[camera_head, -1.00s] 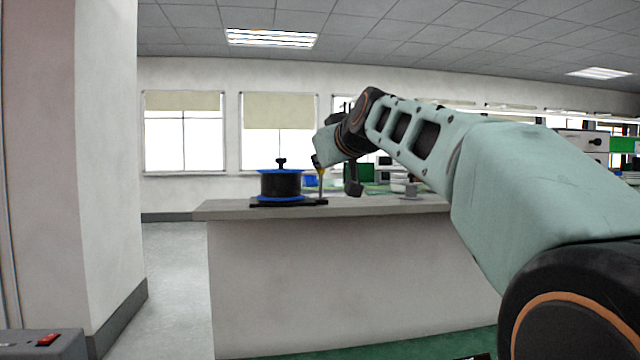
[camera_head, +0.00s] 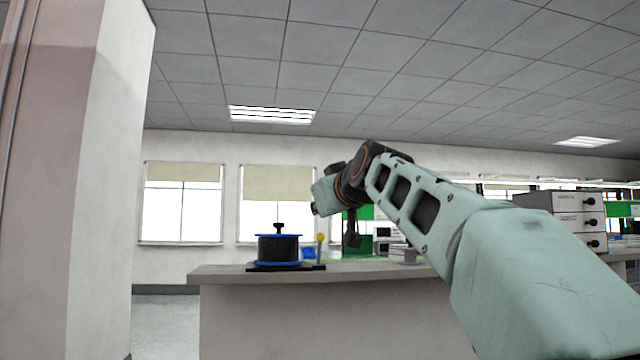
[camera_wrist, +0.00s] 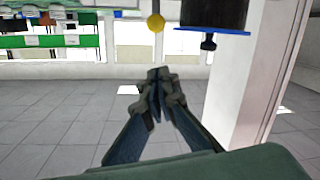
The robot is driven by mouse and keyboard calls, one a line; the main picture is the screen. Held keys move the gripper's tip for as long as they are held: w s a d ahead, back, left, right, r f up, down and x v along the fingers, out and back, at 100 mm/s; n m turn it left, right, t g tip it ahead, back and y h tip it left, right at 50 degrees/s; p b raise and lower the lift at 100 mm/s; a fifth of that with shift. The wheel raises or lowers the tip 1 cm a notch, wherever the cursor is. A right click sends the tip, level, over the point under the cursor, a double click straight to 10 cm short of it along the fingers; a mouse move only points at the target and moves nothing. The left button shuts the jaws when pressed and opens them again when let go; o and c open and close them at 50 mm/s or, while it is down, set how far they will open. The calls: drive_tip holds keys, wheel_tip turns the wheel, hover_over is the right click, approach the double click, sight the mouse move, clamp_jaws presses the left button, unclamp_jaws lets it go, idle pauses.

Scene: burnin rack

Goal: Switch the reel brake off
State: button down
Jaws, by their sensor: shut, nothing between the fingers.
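The reel (camera_head: 279,249) is black with blue flanges and a dark knob on top. It stands on a black base on the counter. Just right of it, the brake lever (camera_head: 319,253) stands about upright with a yellow ball end. The wrist view is upside down; there the yellow ball (camera_wrist: 155,23) lies beyond my fingertips and the reel (camera_wrist: 212,13) is to its right. My gripper (camera_wrist: 158,73) is shut and empty, apart from the lever. In the head view, my arm's end is above the lever, and the fingers are hard to make out.
The grey counter (camera_head: 330,273) carries the reel. Grey stacked items (camera_head: 402,254) and a monitor (camera_head: 382,240) are to the right. Instrument boxes (camera_head: 570,213) are at the far right. A wide pillar (camera_head: 95,190) stands at the left. Windows line the back wall.

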wheel_tip(320, 180, up, 6)
idle(0.5)
drive_tip(key=shift+r, duration=0.1)
idle(0.4)
